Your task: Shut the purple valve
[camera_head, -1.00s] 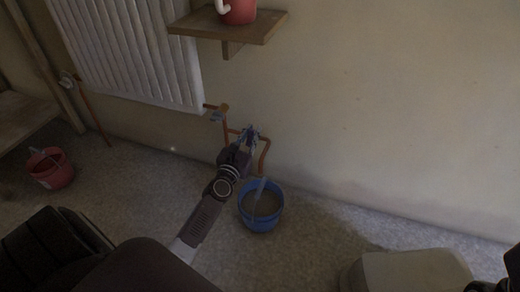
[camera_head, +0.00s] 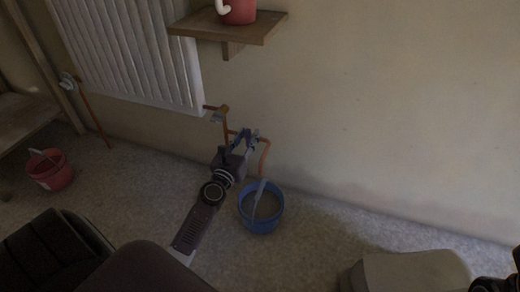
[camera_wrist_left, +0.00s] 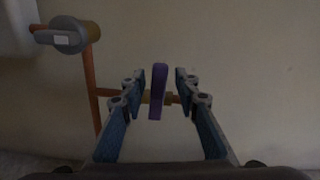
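The purple valve (camera_wrist_left: 158,90) shows in the left wrist view as a narrow upright handle on a short horizontal pipe with a brass fitting. It stands across that pipe. My left gripper (camera_head: 247,134) is at the copper pipework on the wall in the head view. Its two blue fingers are open, one on each side of the handle, with gaps between them and it. In the head view the gripper hides most of the valve. Dark parts at the lower right edge (camera_head: 494,283) seem to belong to my right arm; its fingers cannot be made out.
Below the pipe stands a blue bucket (camera_head: 261,222); a pale streak like water runs into it. Another valve (camera_head: 220,114) sits left, under the radiator (camera_head: 130,50). A wooden shelf (camera_head: 225,27) with a red pot (camera_head: 238,12) is above. A red bucket (camera_head: 50,172) stands left.

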